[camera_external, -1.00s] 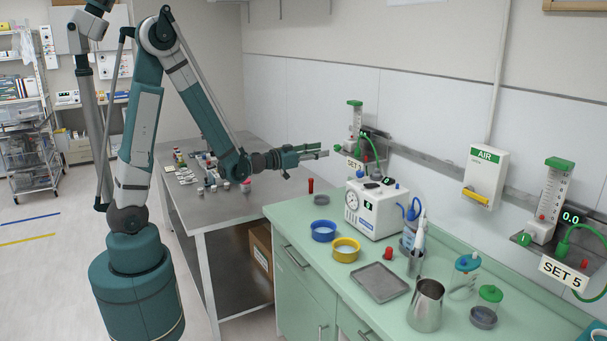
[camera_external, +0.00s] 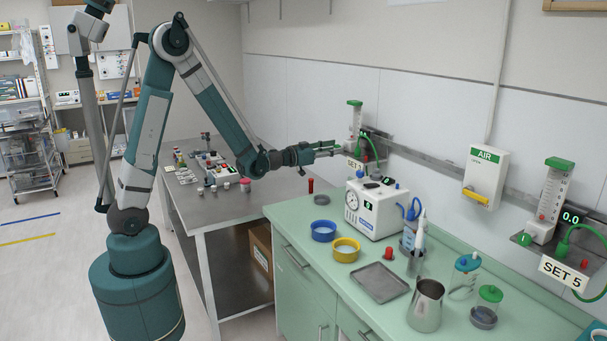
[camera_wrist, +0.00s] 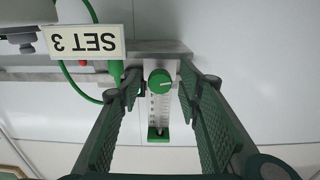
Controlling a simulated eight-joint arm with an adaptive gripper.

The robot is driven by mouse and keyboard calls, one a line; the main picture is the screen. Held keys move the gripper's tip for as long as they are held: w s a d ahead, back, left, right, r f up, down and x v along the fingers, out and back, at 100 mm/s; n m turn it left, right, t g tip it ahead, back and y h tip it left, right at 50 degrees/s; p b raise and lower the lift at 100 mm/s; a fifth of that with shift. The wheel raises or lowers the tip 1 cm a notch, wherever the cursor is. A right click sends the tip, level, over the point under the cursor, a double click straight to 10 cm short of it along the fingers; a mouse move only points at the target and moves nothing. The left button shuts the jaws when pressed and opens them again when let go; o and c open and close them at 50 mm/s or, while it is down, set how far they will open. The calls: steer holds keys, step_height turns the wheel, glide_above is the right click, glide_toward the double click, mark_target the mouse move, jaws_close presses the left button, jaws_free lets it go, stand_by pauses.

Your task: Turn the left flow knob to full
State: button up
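The left flowmeter (camera_external: 354,122) is a clear upright tube with a green cap, mounted on the wall rail above a sign reading SET 3. In the wrist view, its round green flow knob (camera_wrist: 160,81) faces the camera. The flowmeter tube (camera_wrist: 158,108) shows upside down there. My gripper (camera_external: 339,149) is at the foot of this flowmeter. In the wrist view, my gripper's two dark ribbed fingers (camera_wrist: 161,84) stand open on either side of the knob, with gaps visible on both sides. The knob's set position is too small to read.
The SET 3 sign (camera_wrist: 85,41) and a green hose (camera_wrist: 84,87) are close to the left finger in the wrist view. A white pump unit (camera_external: 377,207) stands on the green counter below. A second flowmeter (camera_external: 549,200) with a SET 5 sign is at the right.

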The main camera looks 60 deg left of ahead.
steer(key=c, duration=0.9)
